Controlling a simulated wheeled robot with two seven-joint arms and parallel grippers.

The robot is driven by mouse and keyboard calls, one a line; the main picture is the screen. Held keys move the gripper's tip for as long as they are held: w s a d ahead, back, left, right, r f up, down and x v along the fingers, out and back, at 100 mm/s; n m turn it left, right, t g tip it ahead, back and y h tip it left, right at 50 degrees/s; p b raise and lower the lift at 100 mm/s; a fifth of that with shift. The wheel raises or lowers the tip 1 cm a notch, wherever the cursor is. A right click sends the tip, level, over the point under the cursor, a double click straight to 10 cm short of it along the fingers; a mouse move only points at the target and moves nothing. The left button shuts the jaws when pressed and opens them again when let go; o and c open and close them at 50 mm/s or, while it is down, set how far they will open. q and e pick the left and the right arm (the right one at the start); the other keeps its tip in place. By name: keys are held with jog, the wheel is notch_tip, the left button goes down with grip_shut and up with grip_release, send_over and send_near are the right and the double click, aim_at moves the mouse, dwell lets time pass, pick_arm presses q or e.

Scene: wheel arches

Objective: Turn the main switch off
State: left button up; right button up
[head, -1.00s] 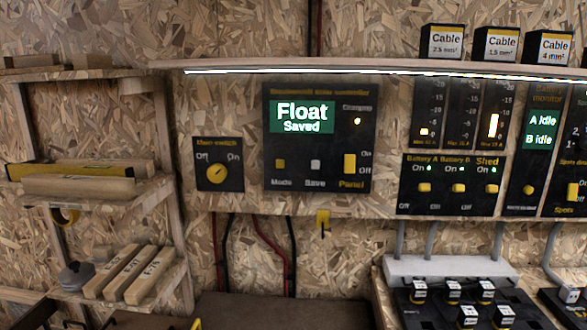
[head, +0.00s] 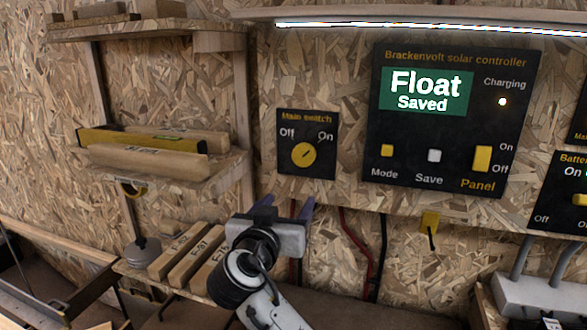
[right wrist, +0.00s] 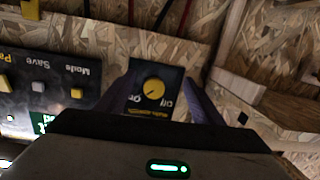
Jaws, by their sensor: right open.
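The main switch (head: 304,154) is a round yellow knob on a small black plate marked Off at left and On at right. The dark mark on the knob points up and to the right, toward On. My right gripper (head: 280,208) is open and empty, just below the switch plate in the head view. In the right wrist view the knob (right wrist: 153,88) appears upside down between the two spread purple fingers (right wrist: 160,92), apart from them. My left gripper is in neither view.
The solar controller panel (head: 520,90) with a green Float screen (head: 426,94) is to the right of the switch. A wooden shelf (head: 200,185) with long blocks stands at left. Cables and a yellow tag (head: 429,222) hang below the panel.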

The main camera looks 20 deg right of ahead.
jog(key=m+h, duration=0.1)
send_near(302, 158)
jog(key=shift+t, duration=0.3)
jog(key=p+x, duration=0.1)
jog(key=x, duration=0.6)
jog(key=shift+d+f, duration=0.1)
jog(key=shift+f, duration=0.1)
jog(key=shift+w+d+f, duration=0.1)
jog(key=shift+w+d, duration=0.2)
jog(key=shift+w, duration=0.15)
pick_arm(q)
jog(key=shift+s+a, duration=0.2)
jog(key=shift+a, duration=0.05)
pick_arm(e)
jog(key=c, duration=1)
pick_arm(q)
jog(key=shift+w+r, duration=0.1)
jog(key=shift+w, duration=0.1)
pick_arm(e)
jog(key=shift+c, duration=0.2)
